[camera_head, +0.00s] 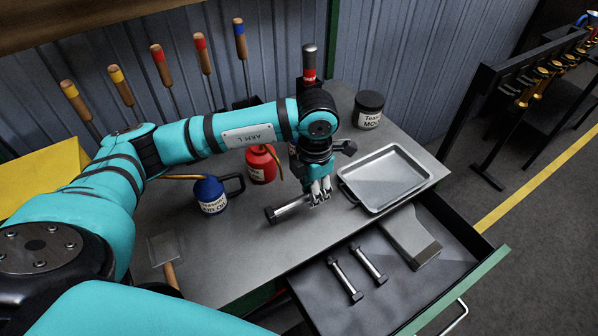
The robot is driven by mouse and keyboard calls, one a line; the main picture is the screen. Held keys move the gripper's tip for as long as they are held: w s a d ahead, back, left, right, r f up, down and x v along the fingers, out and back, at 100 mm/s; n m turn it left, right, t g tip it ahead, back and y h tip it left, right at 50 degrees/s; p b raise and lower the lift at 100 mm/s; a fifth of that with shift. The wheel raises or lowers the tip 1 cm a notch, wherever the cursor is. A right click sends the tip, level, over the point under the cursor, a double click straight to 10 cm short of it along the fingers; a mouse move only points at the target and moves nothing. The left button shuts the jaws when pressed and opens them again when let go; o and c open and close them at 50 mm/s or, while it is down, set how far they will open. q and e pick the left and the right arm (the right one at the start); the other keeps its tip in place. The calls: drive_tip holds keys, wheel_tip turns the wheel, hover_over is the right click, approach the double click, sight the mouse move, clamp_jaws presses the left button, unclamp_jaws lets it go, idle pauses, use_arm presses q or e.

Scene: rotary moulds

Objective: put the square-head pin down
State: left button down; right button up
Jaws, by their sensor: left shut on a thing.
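My left gripper (319,195) is over the grey workbench (245,265), left of the metal tray. It is shut on the square-head pin (290,207), a silver shaft with a dark square head at its left end. The pin lies roughly level, on or just above the bench top; I cannot tell if it touches. The fingers hide its right end. My right gripper is not in view.
An open drawer (460,262) at the front holds two similar pins (345,279) (369,263) and a flat grey tool (411,238). A metal tray (431,176), red oil can (262,166), blue oil can (209,196) and dark jar (369,108) stand on the bench.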

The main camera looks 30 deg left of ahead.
use_arm(q)
drive_tip(key=shift+w+a, duration=0.4)
drive_tip(key=shift+a, duration=0.2)
drive_tip(key=w+a+p, duration=0.2)
drive_tip(key=a, duration=0.1)
drive_tip(key=shift+a+r, duration=0.15)
drive_tip(key=shift+r, duration=0.05)
drive_tip(key=shift+s+f+p, duration=0.1)
drive_tip(key=shift+f+p, duration=0.2)
drive_tip(key=shift+f, duration=0.55)
drive_tip(key=shift+f, duration=0.1)
